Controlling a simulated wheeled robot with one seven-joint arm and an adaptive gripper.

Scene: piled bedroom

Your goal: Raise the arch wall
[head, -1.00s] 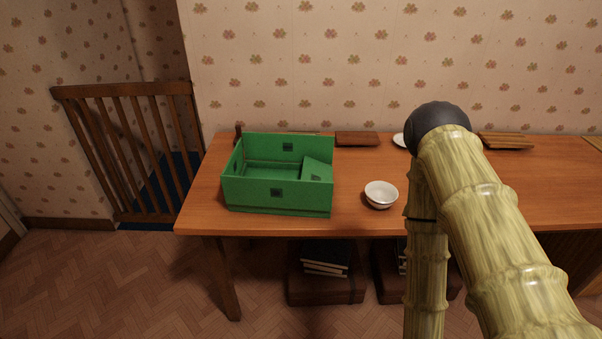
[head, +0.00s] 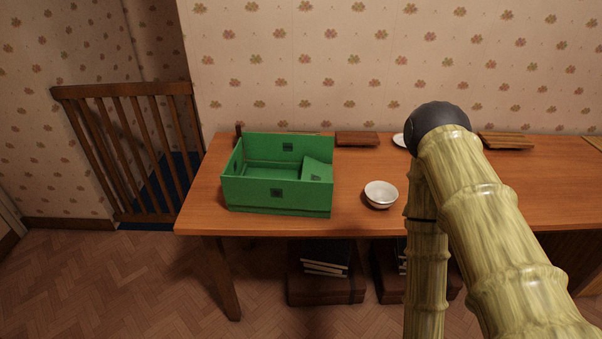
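A green open-topped box (head: 255,200) stands at the left end of the wooden table. Its walls stand upright, with small dark square marks on the front and back walls. A slanted green panel (head: 317,172) leans inside at its right end. I cannot make out an arch shape on any wall. My gripper is not in view; only my bamboo-like arm links with a dark joint show at the right, in front of the table.
The orange-brown table (head: 350,216) runs along the wall. A white bowl (head: 381,193) stands right of the box. Flat brown boards (head: 357,139) (head: 506,141) and a partly hidden white dish (head: 399,140) lie at the back. A wooden gate (head: 130,150) stands left; boxes with books (head: 326,288) sit beneath.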

